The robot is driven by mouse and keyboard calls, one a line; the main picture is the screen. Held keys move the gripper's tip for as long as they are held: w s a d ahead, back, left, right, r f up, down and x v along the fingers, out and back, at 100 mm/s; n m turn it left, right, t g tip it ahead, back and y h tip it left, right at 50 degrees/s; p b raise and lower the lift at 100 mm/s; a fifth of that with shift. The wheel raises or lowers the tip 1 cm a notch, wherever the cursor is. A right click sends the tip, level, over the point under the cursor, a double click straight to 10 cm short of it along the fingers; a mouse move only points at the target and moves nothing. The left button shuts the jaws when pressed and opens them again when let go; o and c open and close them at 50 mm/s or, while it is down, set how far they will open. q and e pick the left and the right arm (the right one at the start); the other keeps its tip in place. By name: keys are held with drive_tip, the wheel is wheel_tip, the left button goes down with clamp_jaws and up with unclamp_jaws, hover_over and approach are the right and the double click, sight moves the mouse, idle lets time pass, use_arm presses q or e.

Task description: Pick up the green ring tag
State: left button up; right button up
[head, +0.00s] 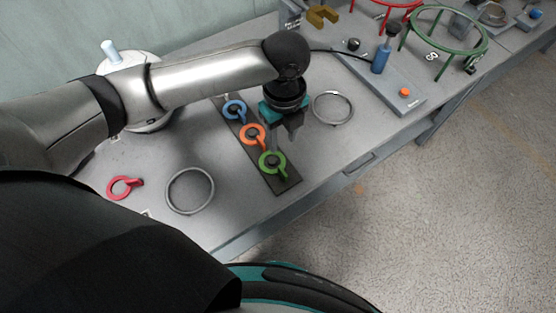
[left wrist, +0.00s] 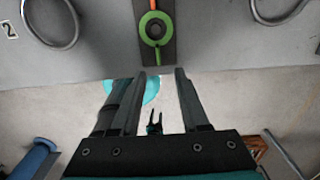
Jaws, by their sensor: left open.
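The green ring tag (head: 280,170) lies at the near end of a dark strip (head: 284,186), around a dark round peg. It also shows in the left wrist view (left wrist: 146,38), at the top middle. My left gripper (head: 284,142) is open and points down above the strip, a little beyond the green ring tag and apart from it. Its two fingers (left wrist: 160,72) show in the left wrist view with nothing between them.
An orange ring tag (head: 243,137) and a blue ring tag (head: 229,115) sit farther along the strip. Grey metal rings lie left (head: 169,199) and right (head: 350,113) of it. A red ring tag (head: 113,189) lies far left.

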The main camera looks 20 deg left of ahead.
use_arm(q)
drive_tip(key=b, duration=0.2)
hover_over(281, 168)
wheel_tip(281, 168, down, 7)
drive_tip(key=shift+w+d+r, duration=0.1)
drive_tip(key=shift+w, duration=0.05)
drive_tip(key=shift+f, duration=0.7)
drive_tip(key=f+b, duration=0.1)
drive_tip(key=f, duration=0.3)
drive_tip(key=shift+s+f+b, duration=0.2)
drive_tip(key=shift+f+b, duration=0.1)
drive_tip(key=shift+b, duration=0.05)
use_arm(e)
drive_tip(key=f, duration=0.1)
drive_tip(key=s+f, duration=0.1)
drive_tip(key=f, duration=0.2)
drive_tip(key=shift+s+d, duration=0.15)
drive_tip(key=shift+d, duration=0.1)
use_arm(q)
clamp_jaws()
use_arm(e)
drive_tip(key=shift+s, duration=0.1)
use_arm(q)
drive_tip(key=shift+r, duration=0.1)
